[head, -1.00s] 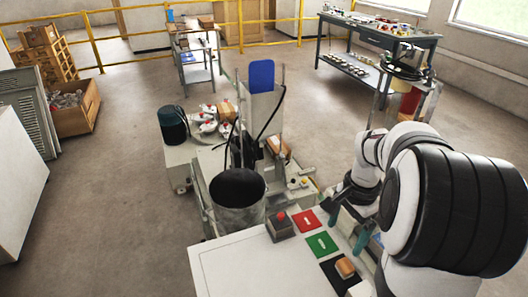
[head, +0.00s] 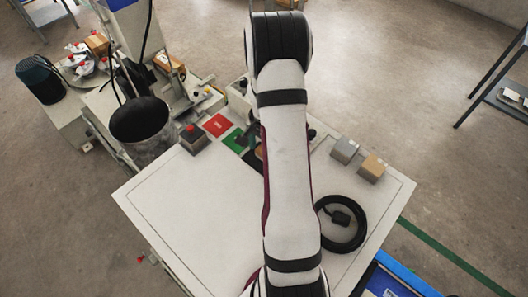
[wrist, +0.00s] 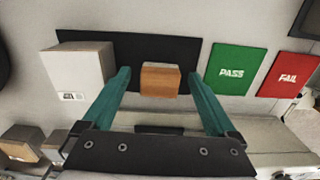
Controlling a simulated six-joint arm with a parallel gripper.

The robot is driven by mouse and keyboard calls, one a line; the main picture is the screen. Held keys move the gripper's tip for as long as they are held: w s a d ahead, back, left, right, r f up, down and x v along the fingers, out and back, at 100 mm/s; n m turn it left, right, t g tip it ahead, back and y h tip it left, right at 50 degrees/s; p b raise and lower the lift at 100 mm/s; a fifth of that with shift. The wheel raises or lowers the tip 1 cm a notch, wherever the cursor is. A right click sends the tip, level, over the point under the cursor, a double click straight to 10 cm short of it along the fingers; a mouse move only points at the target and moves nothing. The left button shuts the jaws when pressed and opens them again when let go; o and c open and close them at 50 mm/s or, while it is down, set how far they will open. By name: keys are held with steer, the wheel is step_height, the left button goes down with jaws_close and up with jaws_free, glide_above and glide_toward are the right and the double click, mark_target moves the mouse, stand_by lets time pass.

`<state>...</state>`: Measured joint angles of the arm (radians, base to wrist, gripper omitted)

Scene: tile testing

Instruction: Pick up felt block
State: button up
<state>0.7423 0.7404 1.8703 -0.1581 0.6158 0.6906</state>
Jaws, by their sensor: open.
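A small orange-brown block (wrist: 160,80) sits on a black mat (wrist: 185,48) in the wrist view. It is the likely felt block, but I cannot confirm its material. My gripper (wrist: 159,74) is open, with its teal fingers on either side of this block and nothing held. Gaps show between block and fingers; the height difference is unclear. In the head view, my arm hides the gripper and most of the mat. A grey block (head: 345,150) and a tan block (head: 371,168) sit together on the white table (head: 205,225), right of my arm.
A pale labelled box (wrist: 75,72) stands close left of my gripper. Green PASS (wrist: 231,70) and red FAIL (wrist: 289,75) pads lie right of the mat. A black cable coil (head: 341,224) lies on the table's right. The table's left half is mostly clear.

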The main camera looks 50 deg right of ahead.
steer(key=shift+f, duration=0.2)
steer(key=c, duration=1.4)
steer(key=shift+r, duration=0.55)
steer(key=shift+c, duration=0.2)
step_height(320, 180, up, 3)
steer(key=shift+r, duration=0.1)
steer(key=s+d+r, duration=0.3)
steer(key=s+r, duration=0.3)
steer(key=s, duration=0.5)
steer(key=shift+d+r, duration=0.15)
steer(key=shift+r, duration=0.25)
